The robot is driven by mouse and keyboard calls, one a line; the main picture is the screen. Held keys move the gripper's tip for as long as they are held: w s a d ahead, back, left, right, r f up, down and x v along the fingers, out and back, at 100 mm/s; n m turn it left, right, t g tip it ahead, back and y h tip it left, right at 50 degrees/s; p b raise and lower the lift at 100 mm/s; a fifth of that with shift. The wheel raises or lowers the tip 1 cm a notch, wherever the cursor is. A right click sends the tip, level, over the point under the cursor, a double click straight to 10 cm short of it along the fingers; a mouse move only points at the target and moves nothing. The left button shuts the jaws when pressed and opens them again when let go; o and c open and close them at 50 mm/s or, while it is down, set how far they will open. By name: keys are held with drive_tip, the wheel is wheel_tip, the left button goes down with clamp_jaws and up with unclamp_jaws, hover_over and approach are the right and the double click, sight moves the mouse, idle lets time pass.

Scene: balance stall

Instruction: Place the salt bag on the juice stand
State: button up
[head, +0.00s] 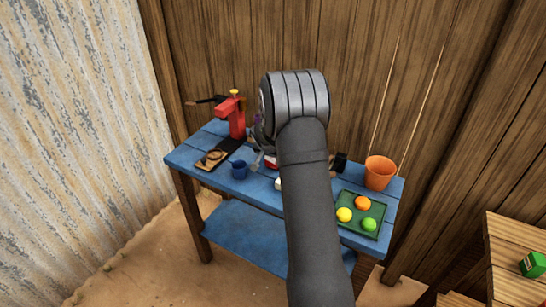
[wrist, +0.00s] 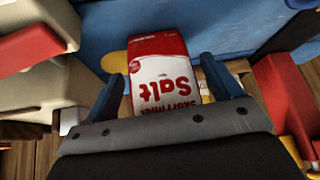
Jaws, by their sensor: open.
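The salt bag (wrist: 160,78), white and red with "Salt" lettering, lies between the two blue fingers of my gripper (wrist: 164,84) in the wrist view. My gripper is open, and whether its fingers touch the bag I cannot tell. In the head view a small red and white patch (head: 271,162), likely the bag, shows beside my arm, which hides most of that spot. A blue wooden stand (head: 205,152) with a lower shelf bears these things; I take it for the juice stand. A red press (head: 231,117) with a dark lever stands at its back left.
A blue cup (head: 239,169) and a brown board (head: 211,160) are on the left of the stand. A green tray (head: 354,221) with orange, yellow and green fruit and an orange bucket (head: 380,172) are on the right. A green box (head: 533,264) sits on wooden crates at far right.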

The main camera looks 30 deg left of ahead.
drive_tip(key=v, duration=1.2)
drive_tip(key=x, duration=1.2)
drive_tip(key=shift+r, duration=1.35)
drive_tip(key=shift+f, duration=0.1)
